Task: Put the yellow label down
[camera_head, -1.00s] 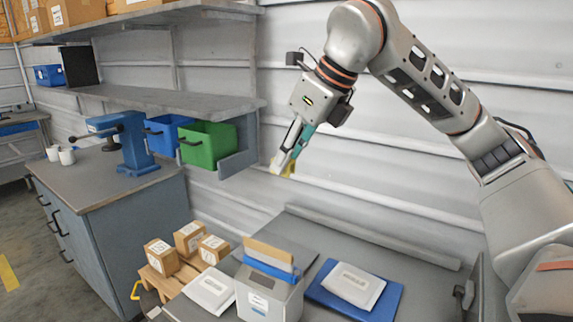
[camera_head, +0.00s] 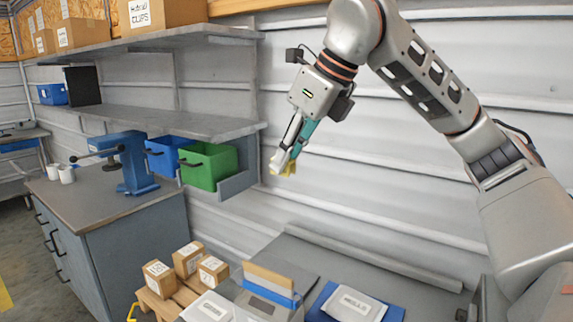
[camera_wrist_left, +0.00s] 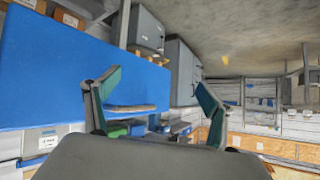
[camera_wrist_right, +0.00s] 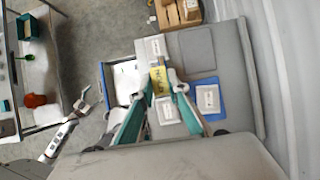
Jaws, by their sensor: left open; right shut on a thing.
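My right gripper (camera_head: 286,162) is shut on the yellow label, holding it in the air in front of the corrugated wall, above the grey table. The yellow label (camera_wrist_right: 158,82) shows dark lettering in the right wrist view, between the fingertips (camera_wrist_right: 166,80). In the head view only a small yellow edge of the label (camera_head: 288,169) shows at the fingertips. My left gripper (camera_wrist_left: 158,100) is open, with nothing between its fingers; it is out of the head view.
A shelf with green (camera_head: 208,168) and blue bins (camera_head: 166,154) juts out left of the gripper.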

